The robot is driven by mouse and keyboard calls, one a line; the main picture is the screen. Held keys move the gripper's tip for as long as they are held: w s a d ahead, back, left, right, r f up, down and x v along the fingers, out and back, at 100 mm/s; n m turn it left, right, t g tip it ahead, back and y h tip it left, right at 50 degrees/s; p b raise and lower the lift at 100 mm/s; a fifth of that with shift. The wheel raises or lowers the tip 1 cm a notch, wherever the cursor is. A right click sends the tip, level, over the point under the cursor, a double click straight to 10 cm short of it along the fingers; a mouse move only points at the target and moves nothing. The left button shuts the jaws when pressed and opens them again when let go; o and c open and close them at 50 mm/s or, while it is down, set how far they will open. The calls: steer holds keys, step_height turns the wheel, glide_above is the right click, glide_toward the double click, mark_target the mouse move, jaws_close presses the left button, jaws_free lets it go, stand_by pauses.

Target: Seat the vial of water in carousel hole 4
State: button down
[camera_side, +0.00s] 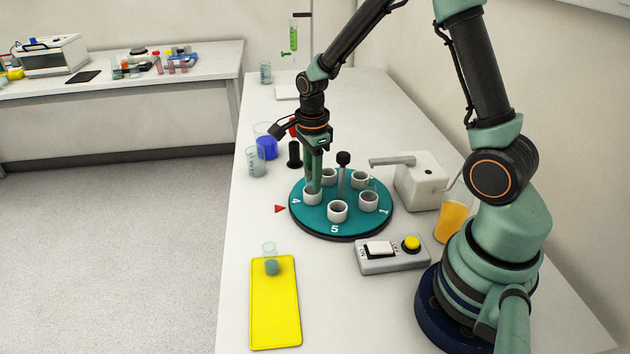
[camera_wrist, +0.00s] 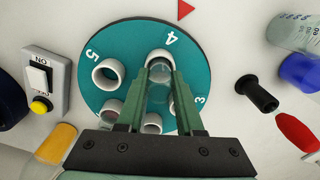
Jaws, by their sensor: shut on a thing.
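The teal carousel (camera_side: 335,222) has a ring of white holder cups with numbers beside them. My gripper (camera_side: 314,184) points down at the white cup of hole 4 (camera_side: 312,197). In the wrist view my gripper (camera_wrist: 160,75) is shut on a clear vial (camera_wrist: 160,92), whose far end is at the cup of hole 4 (camera_wrist: 152,56). I cannot tell how deep it sits or whether it touches the cup. The fingers hide much of it. The cup of hole 5 (camera_side: 337,211) looks empty.
A yellow mat (camera_side: 274,315) with a small glass vessel (camera_side: 270,262) is in front. A switch box (camera_side: 392,255) and a white dispenser (camera_side: 422,186) stand to the right. Beakers (camera_side: 256,161) and a black post (camera_side: 294,154) stand behind left. A knobbed post (camera_side: 343,159) rises mid-carousel.

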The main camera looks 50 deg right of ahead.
steer(key=shift+f, duration=0.65)
stand_by(0.6)
steer(key=shift+c, duration=2.4)
jaws_free()
steer(key=shift+s, duration=0.1)
step_height(320, 180, up, 12)
steer(key=shift+f, duration=0.25)
steer(key=shift+r, duration=0.55)
steer(key=s+a+r+n+t, duration=0.2)
steer(key=s+n, duration=0.3)
steer(key=n, duration=0.6)
steer(key=s+a+r+n+t, duration=0.3)
steer(key=s+a+r+n, duration=0.1)
steer(key=n, duration=0.8)
steer(key=shift+s+a+r+t, duration=0.3)
steer(key=shift+s+r, duration=0.25)
steer(key=shift+r, duration=0.25)
